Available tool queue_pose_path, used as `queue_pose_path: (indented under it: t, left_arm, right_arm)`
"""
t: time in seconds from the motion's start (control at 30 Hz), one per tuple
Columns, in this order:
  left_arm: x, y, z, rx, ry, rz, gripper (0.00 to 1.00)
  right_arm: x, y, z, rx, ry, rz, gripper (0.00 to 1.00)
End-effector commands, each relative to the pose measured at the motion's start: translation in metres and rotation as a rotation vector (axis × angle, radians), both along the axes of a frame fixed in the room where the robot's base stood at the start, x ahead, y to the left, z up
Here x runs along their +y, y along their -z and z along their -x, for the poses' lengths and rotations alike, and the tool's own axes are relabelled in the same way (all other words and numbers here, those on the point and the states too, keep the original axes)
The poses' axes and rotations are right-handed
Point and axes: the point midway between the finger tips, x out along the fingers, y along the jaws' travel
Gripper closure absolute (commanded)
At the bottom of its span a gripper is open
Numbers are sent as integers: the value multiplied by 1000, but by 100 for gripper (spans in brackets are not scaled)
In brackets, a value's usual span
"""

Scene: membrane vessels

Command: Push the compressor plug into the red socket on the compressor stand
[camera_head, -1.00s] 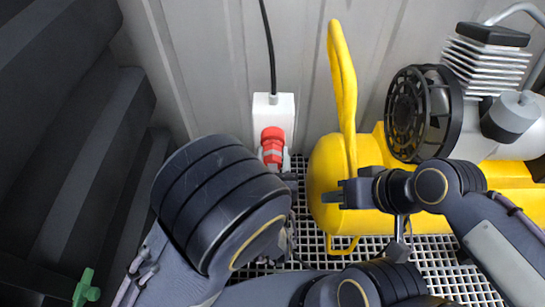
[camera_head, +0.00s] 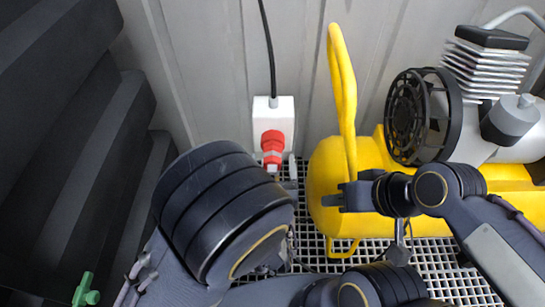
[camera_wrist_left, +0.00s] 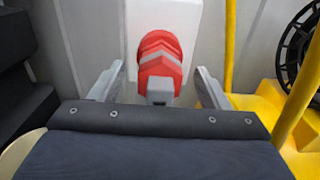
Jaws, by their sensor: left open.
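A white box (camera_head: 273,113) on the wall carries the red socket, where a red plug-like body with a pale band (camera_head: 272,147) sticks out toward me. In the left wrist view this red body (camera_wrist_left: 160,52) has a grey end (camera_wrist_left: 160,90) facing me. I cannot tell where plug and socket meet or how deep the plug sits. My left gripper (camera_wrist_left: 158,72) is open, its fingers apart on both sides of the red body, with gaps visible. In the head view its wrist hides most of it. My right gripper (camera_head: 330,197) is in front of the yellow tank, away from the plug.
The yellow compressor (camera_head: 325,165), with its upright handle (camera_head: 343,80) and black fan guard (camera_head: 418,115), stands close to the right of the socket. A black cable (camera_head: 268,45) enters the box from above. Dark stepped shapes (camera_head: 80,130) fill the left side. Metal grating (camera_head: 435,262) lies below.

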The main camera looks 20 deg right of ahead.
Motion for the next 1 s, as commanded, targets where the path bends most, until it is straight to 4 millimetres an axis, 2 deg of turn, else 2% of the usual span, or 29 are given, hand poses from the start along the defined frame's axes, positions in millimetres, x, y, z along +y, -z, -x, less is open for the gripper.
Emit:
queue_pose_path:
  t: [0.2,0.37,1.0]
  left_arm:
    - [10,-1,38,-1,4,-2,30]
    - [15,0,53,-2,2,-2,30]
    - [17,0,57,-1,0,-1,30]
  right_arm:
    - [0,-3,0,0,0,0,66]
    - [0,-3,0,0,0,0,66]
    - [0,-3,0,0,0,0,66]
